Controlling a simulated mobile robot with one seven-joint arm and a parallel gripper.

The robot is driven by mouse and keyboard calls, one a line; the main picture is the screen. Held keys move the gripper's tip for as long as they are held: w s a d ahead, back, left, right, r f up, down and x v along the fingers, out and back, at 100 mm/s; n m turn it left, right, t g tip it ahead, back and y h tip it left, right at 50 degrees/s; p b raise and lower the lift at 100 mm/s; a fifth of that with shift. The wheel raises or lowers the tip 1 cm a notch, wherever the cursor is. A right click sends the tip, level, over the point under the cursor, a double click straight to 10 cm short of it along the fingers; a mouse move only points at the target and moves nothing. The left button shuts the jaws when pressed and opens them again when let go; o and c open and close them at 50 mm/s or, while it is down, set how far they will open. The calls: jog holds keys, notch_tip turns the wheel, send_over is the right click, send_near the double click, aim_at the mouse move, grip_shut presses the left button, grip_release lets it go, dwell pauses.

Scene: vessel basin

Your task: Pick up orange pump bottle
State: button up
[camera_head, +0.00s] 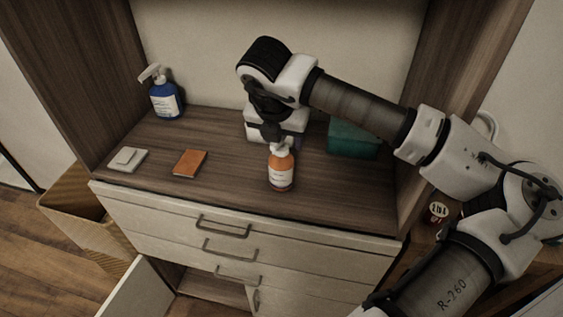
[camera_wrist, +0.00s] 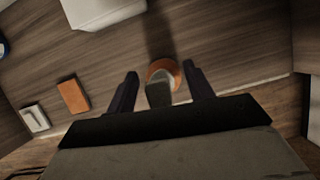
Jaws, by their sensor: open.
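The orange pump bottle (camera_head: 281,170) stands upright near the front of the wooden dresser top, with a white label and a pale pump head. My gripper (camera_head: 272,135) is right above and behind it, pointing down. In the wrist view the bottle (camera_wrist: 165,71) shows from above, its pump head in front of its orange body. The two dark fingers of my gripper (camera_wrist: 160,82) are open, one on each side of the bottle. I cannot tell whether either finger touches it.
A blue pump bottle (camera_head: 164,98) stands at the back left. An orange-brown book (camera_head: 190,163) and a whitish flat item (camera_head: 127,159) lie at the left. A green box (camera_head: 352,140) and a white box (camera_head: 252,125) stand behind. Side panels bound the top.

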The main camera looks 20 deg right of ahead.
jog(key=shift+w+f, duration=0.15)
jog(key=shift+f, duration=0.2)
grip_shut()
jog(key=shift+r, duration=0.1)
